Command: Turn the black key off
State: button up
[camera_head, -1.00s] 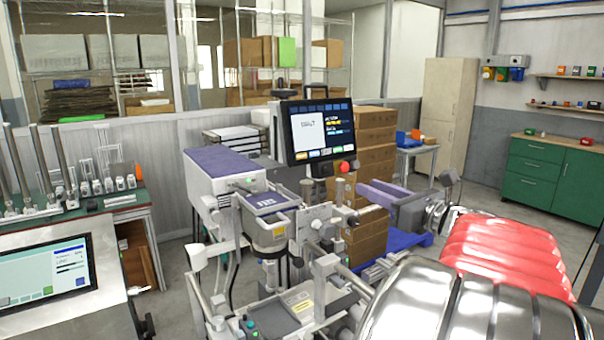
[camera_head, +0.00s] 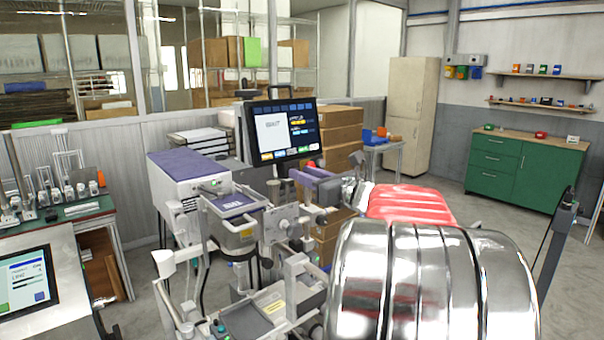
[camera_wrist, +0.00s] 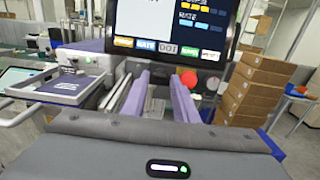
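A tilted black-framed screen (camera_head: 285,128) stands on the machine. It also fills the top of the wrist view (camera_wrist: 175,15). A row of small labelled keys runs along its bottom edge. My gripper (camera_wrist: 160,80) has two purple fingers, apart and empty, below the key row. In the head view, my gripper (camera_head: 310,180) is partly hidden behind my arm, just below the screen.
A red round button (camera_wrist: 188,82) sits right of the fingertips, below the screen. A purple-topped white cabinet (camera_head: 188,170) and a grey tray with a purple panel (camera_wrist: 68,85) lie to the left. Stacked cardboard boxes (camera_wrist: 250,90) stand to the right.

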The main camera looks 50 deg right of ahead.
jog(key=shift+w+d, duration=0.1)
jog(key=shift+w, duration=0.75)
jog(key=shift+c, duration=0.3)
grip_shut()
